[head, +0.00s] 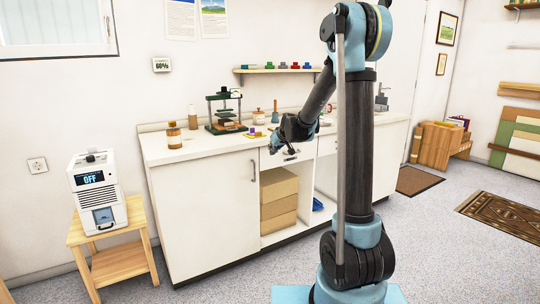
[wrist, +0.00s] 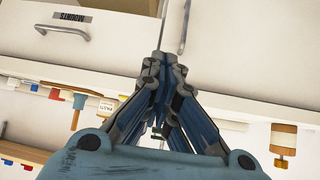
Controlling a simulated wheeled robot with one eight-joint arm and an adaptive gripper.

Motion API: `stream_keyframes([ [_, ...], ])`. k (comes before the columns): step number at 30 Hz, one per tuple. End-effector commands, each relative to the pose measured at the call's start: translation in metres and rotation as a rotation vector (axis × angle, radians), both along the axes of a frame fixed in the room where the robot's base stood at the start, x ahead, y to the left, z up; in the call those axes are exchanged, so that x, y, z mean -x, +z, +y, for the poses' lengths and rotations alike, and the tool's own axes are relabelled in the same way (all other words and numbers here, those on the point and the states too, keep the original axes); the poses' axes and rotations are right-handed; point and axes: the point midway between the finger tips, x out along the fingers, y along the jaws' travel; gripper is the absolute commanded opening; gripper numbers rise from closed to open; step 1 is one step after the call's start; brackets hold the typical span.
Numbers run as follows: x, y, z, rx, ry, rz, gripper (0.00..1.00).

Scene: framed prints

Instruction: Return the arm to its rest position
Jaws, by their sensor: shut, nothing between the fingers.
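My arm (head: 345,130) rises from its blue base in the head view, then bends over and down to the left. My gripper (head: 277,146) is at its end, in front of the upper edge of the white counter (head: 205,148). It also shows in the wrist view (wrist: 165,62), where its fingers are together with nothing between them. A drawer with a metal handle (wrist: 63,32) and an upside-down label is beyond it in that view. My arm hides part of the counter and what stands behind it.
An open bay below holds cardboard boxes (head: 279,195). A white device reading OFF (head: 97,190) sits on a wooden stool (head: 125,262) at left. The floor at right is mostly clear, with rugs (head: 495,213).

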Motion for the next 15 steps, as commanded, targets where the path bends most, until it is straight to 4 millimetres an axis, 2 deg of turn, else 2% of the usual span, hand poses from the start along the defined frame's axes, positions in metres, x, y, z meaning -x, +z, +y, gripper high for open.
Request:
stream_keyframes([
  [8,0.012,0.009,-0.008,0.002,-0.003,0.006,0.00],
  [11,0.026,0.013,-0.016,0.007,-0.012,0.023,0.00],
  [15,0.061,0.019,-0.036,0.018,-0.034,0.068,0.00],
])
